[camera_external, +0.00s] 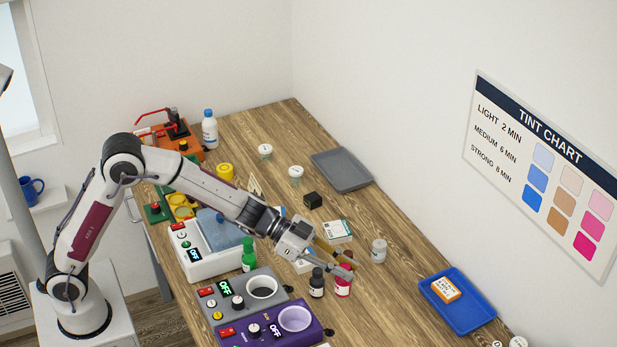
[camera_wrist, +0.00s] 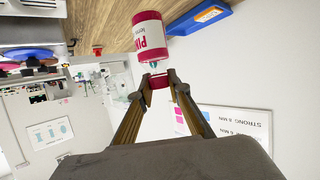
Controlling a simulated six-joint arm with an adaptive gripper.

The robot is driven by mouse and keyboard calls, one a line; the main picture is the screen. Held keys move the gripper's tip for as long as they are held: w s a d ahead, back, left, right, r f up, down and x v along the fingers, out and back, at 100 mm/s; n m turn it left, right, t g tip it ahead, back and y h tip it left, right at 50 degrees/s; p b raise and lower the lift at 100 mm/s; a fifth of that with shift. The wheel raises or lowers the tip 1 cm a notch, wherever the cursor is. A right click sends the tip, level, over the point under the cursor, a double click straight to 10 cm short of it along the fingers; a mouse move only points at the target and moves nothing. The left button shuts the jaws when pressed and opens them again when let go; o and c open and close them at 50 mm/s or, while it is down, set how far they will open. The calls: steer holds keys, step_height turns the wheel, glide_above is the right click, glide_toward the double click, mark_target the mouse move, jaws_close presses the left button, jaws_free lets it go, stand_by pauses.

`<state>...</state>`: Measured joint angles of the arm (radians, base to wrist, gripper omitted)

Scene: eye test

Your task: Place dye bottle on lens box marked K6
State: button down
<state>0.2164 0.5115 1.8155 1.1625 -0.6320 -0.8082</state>
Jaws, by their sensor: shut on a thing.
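A pink dye bottle (camera_external: 343,287) with a white label hangs below my fingertips in the external view. In the wrist view the bottle (camera_wrist: 149,32) shows a label reading "PINK". My gripper (camera_external: 345,266) is shut on the bottle's cap; the fingertips close around it in the wrist view (camera_wrist: 159,80). I cannot tell whether the bottle's base touches the table. A white box with a teal edge (camera_external: 337,231) lies behind the gripper, and another white box (camera_external: 303,265) is partly hidden by it. No K6 mark is readable on either.
A dark bottle (camera_external: 317,283) stands just left of the pink one, and a green bottle (camera_external: 248,255) farther left. A white jar (camera_external: 379,250) stands to the right. A blue tray (camera_external: 482,318) holds an orange box (camera_external: 446,289). Bare table lies between jar and tray.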

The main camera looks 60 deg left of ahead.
step_height(320, 180, up, 9)
steer(key=shift+f, duration=0.15)
steer(key=w+a+n+t+y, duration=0.1)
steer(key=w+a+n+y, duration=0.1)
steer(key=w+a, duration=0.5)
steer(key=w+a+n+t+y, duration=0.1)
steer(key=w+a, duration=0.1)
steer(key=a, duration=0.9)
steer(key=w+a+n+t+y, duration=0.1)
steer(key=w+a+n+y, duration=0.1)
steer(key=w+a, duration=0.5)
steer(key=s+a+f, duration=0.2)
steer(key=a+f, duration=0.1)
steer(key=f, duration=0.2)
steer(key=shift+f, duration=0.2)
steer(key=shift+f, duration=0.15)
steer(key=shift+f, duration=3)
steer(key=shift+f, duration=1.85)
